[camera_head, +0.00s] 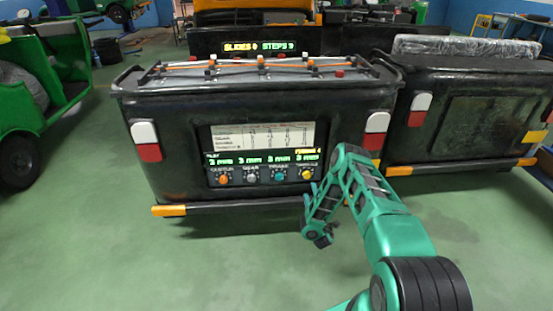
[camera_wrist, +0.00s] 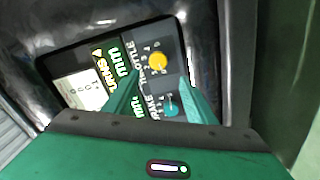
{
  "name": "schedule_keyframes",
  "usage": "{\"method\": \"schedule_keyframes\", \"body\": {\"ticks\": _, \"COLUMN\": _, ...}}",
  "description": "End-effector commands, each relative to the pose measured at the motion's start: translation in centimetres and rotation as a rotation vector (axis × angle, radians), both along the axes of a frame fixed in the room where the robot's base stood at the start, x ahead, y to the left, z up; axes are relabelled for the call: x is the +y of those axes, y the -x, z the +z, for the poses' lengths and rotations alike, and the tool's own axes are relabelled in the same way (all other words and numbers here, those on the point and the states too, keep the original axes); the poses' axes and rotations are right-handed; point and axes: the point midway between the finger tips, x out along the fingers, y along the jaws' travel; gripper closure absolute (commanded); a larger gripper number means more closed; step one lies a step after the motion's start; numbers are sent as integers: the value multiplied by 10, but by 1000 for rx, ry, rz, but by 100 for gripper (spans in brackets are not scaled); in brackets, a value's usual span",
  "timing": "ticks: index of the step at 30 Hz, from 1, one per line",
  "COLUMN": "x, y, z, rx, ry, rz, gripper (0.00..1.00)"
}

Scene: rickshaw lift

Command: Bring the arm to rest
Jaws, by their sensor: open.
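My green arm reaches in from the lower right in the head view, bent at the elbow, with its far end low in front of the black rickshaw back (camera_head: 165,180). My gripper (camera_wrist: 160,92) shows at close range in the wrist view, its two green fingers apart with nothing between them. The fingers point at a control panel (camera_head: 263,155) with a row of knobs. The yellow throttle knob (camera_head: 306,174) and the teal brake knob (camera_head: 279,176) are nearest; the yellow one also shows in the wrist view (camera_wrist: 157,63). I cannot tell whether the fingers touch the panel.
Orange and black rods with small knobs (camera_head: 262,66) lie along the rickshaw's top. An orange-ended bumper (camera_head: 168,210) juts out below the panel. A second black rickshaw back (camera_head: 470,110) stands close on the right, a green vehicle (camera_head: 20,100) on the left. The green floor (camera_head: 100,260) in front is clear.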

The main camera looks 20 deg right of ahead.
Motion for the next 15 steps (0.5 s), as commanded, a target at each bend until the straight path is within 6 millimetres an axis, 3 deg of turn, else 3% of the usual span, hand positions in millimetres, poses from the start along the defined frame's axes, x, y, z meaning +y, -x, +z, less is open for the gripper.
{"method": "schedule_keyframes", "body": {"ticks": 4, "x": -2, "y": -2, "z": 2, "rx": 0, "ry": -1, "rz": -3, "gripper": 49}}
{"method": "schedule_keyframes", "body": {"ticks": 8, "x": -15, "y": -12, "z": 19, "rx": 11, "ry": -17, "rz": -31, "gripper": 49}}
{"method": "schedule_keyframes", "body": {"ticks": 15, "x": -64, "y": -39, "z": 85, "rx": 67, "ry": -102, "rz": -153, "gripper": 49}}
